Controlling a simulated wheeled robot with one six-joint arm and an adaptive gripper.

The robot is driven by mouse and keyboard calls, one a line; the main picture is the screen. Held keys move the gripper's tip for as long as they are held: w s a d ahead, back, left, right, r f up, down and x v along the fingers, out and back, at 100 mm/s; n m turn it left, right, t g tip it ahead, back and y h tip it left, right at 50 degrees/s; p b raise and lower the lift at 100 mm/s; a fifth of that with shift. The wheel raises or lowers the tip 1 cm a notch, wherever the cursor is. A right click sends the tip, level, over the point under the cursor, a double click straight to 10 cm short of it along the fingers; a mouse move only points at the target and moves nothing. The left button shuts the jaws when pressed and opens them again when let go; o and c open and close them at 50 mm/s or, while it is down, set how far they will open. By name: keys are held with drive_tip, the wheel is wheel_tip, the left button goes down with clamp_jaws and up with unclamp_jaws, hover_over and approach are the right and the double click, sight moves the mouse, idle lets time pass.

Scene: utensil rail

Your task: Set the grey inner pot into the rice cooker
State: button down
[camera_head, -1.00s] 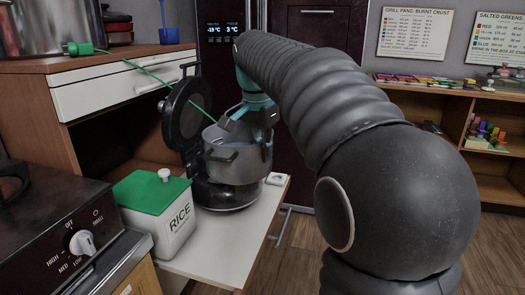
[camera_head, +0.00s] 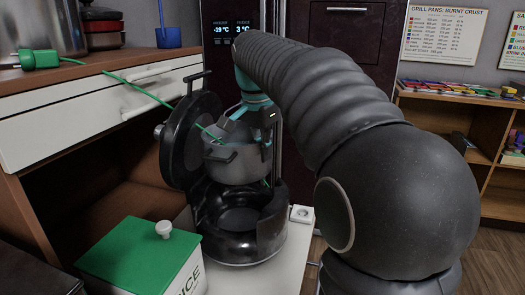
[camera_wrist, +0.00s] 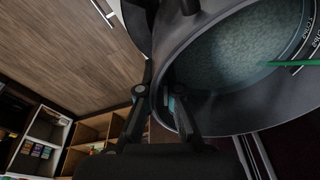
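The grey inner pot (camera_head: 236,164) hangs above the open rice cooker (camera_head: 238,246) in the head view, a little over its dark opening. The cooker's black lid (camera_head: 188,150) stands open to the left. My gripper (camera_head: 264,138) is at the pot's right side. In the wrist view my gripper (camera_wrist: 160,108) has its fingers at the rim of the pot (camera_wrist: 225,105), seemingly shut on it. The exact finger contact is partly hidden. The pot looks empty inside.
A green cord (camera_head: 150,92) runs from a plug (camera_head: 40,58) past the lid to the pot; whether it goes over or into the pot is unclear. The drawer cabinet (camera_head: 80,115) is close on the left.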

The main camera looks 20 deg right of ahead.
sight(262, 172)
idle(0.3)
drive_tip(key=shift+f+b, duration=1.95)
drive_tip(key=shift+f, duration=0.85)
drive_tip(key=shift+f, duration=0.35)
drive_tip(key=shift+f+b, duration=3.7)
drive_tip(key=shift+f, duration=1.8)
drive_tip(key=c, duration=1.2)
unclamp_jaws()
drive_tip(key=shift+c, duration=0.2)
drive_tip(key=shift+s+f, duration=0.1)
drive_tip(key=shift+s, duration=0.05)
drive_tip(key=shift+d, duration=0.1)
drive_tip(key=r, duration=0.4)
drive_tip(key=a+r, duration=0.1)
drive_tip(key=r, duration=0.3)
drive_tip(key=s+r, duration=0.1)
drive_tip(key=r, duration=0.3)
drive_tip(key=shift+a, duration=0.4)
